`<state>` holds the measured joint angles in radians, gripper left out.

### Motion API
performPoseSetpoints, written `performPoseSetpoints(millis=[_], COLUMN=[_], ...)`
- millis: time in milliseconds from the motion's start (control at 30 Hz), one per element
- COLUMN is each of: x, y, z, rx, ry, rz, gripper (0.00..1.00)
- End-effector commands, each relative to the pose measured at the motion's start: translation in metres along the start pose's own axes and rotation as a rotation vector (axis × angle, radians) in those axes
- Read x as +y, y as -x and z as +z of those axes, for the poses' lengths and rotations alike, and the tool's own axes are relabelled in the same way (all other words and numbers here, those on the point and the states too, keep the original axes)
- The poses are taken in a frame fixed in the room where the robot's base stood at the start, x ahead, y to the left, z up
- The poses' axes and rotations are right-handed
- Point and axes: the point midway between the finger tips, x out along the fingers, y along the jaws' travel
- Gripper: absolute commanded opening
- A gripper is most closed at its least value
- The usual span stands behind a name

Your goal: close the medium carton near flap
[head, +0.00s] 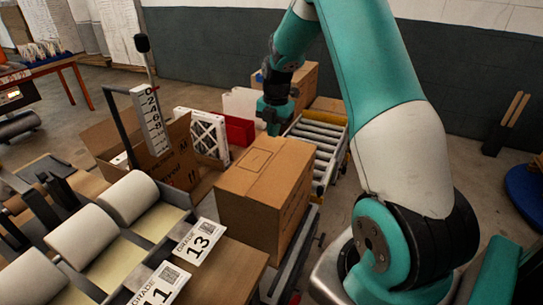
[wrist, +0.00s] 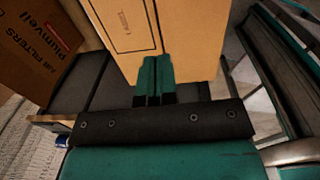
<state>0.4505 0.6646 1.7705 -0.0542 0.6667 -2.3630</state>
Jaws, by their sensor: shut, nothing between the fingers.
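A brown carton (head: 262,210) stands in the middle of the head view. Its top panels look nearly flat, with seams showing between them. I cannot tell whether its near flap lies fully down. My gripper (head: 273,124) is at the far edge of this carton's top, pointing down. In the wrist view my gripper (wrist: 156,62) has its teal fingers together and empty. They are in front of or against a tan carton surface (wrist: 190,35) with a seam and a small printed mark. I cannot tell whether they touch it.
An open carton (head: 182,162) with raised flaps stands to the left, by a white-framed filter (head: 205,135) and a red bin (head: 238,130). A roller conveyor (head: 322,135) runs behind. Rolls and grade cards (head: 200,240) fill the near left. Another box (head: 304,80) stands at the back.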

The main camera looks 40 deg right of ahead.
Motion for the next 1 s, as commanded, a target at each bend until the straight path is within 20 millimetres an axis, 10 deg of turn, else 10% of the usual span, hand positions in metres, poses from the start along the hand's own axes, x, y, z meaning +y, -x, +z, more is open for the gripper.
performPoseSetpoints(millis=[500, 1000], x=[0.000, 0.000], y=[-0.092, -0.102], z=[-0.001, 0.000], rx=[0.002, 0.000], ry=[-0.002, -0.003], rz=[-0.003, -0.001], gripper=[0.00, 0.00])
